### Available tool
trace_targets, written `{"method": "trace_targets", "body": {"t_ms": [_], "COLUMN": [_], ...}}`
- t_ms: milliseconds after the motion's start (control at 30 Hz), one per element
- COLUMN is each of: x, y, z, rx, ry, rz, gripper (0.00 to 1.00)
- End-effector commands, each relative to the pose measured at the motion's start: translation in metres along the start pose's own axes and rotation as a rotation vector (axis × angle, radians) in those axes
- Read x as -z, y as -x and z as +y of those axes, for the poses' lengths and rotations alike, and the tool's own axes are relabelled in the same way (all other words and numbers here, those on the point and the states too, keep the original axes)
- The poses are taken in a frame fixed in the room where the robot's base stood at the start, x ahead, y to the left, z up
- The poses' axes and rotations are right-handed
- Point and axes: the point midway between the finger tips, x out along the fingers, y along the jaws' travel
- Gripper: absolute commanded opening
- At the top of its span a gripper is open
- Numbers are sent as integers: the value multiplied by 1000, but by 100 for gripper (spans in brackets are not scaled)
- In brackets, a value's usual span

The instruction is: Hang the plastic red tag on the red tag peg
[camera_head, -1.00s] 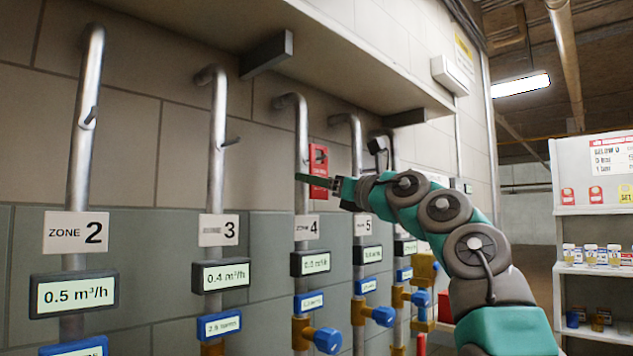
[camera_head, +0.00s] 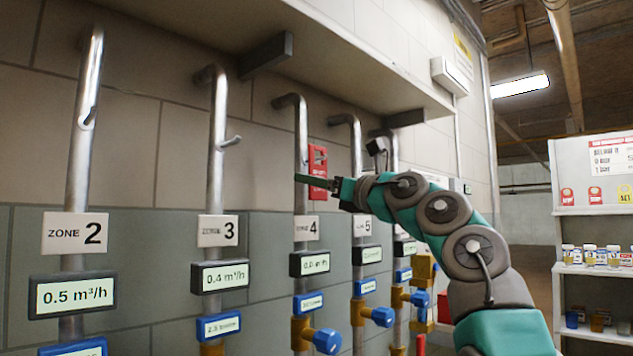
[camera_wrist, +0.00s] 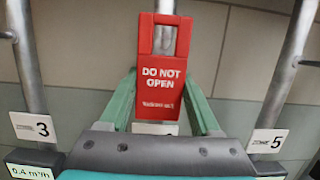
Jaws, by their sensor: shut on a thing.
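The red tag (camera_wrist: 160,89) reads DO NOT OPEN and has a window in its upper part. It stands upright between the green fingers of my gripper (camera_head: 312,181), which is shut on it. In the head view the tag (camera_head: 318,160) shows beside the Zone 4 pipe (camera_head: 301,150), partly behind a finger. In the wrist view it covers part of that pipe, and grey shows through its window. No peg on the Zone 4 pipe can be made out. Hooked pegs show on the Zone 2 pipe (camera_head: 88,117) and Zone 3 pipe (camera_head: 230,142). Which is the red tag peg, I cannot tell.
A ledge with dark brackets (camera_head: 266,55) overhangs the pipes. Flow displays (camera_head: 222,276) and blue valve handles (camera_head: 327,341) sit below. A small dark box (camera_head: 377,146) is near the Zone 5 pipe. White shelves (camera_head: 597,212) stand at the right.

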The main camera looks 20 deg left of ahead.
Motion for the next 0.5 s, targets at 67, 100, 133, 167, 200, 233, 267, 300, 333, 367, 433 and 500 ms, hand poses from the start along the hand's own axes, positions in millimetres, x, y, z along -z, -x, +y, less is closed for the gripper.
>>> {"method": "trace_targets", "body": {"t_ms": [67, 100, 133, 167, 200, 233, 267, 300, 333, 367, 433, 500], "x": [0, 0, 0, 0, -1, -1, -2, -2, -2, -2, -3, -4], "y": [1, 2, 3, 4, 6, 7, 9, 11, 12, 13, 16, 19], "z": [0, 0, 0, 0, 0, -1, -1, -1, 0, -1, 0, -1], "rx": [0, 0, 1, 1, 1, 1, 1, 1, 1, 1, 1, 1], "ry": [0, 1, 1, 1, 1, 1, 1, 1, 1, 1, 1, 1], "rz": [0, -1, -1, -1, -1, -1, -1, -2, -2, -1, -1, -1], "gripper": [2, 2, 2, 2, 2, 2, 2, 2, 2, 2, 2, 2]}}
